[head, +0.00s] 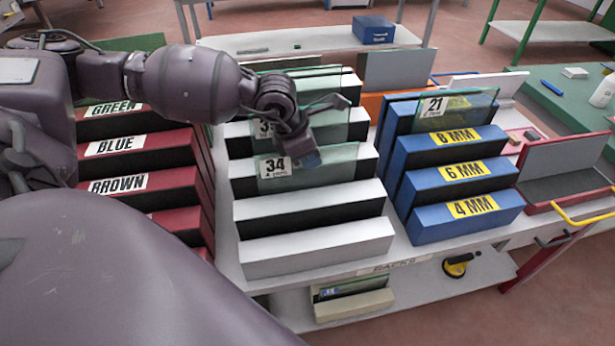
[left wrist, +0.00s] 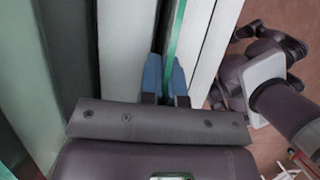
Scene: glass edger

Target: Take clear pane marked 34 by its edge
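The clear pane marked 34 (head: 338,168) stands upright in a slot of the white and black rack (head: 315,245) in the middle of the table. Its white label is at its left side. My left gripper (head: 312,160) is at the pane's top edge, right of the label. In the left wrist view, the blue fingertips (left wrist: 166,80) are close together, one on each side of the pane's green edge (left wrist: 174,40), and seem to press on it. Any small gap there is too fine to see. My right gripper does not show.
A pane marked 39 (head: 345,125) stands one slot behind. A red rack (head: 150,190) is close on the left. A blue rack (head: 455,178) with a pane marked 21 (head: 470,108) is on the right. A yellow-topped suction cup (head: 457,266) lies on the lower shelf.

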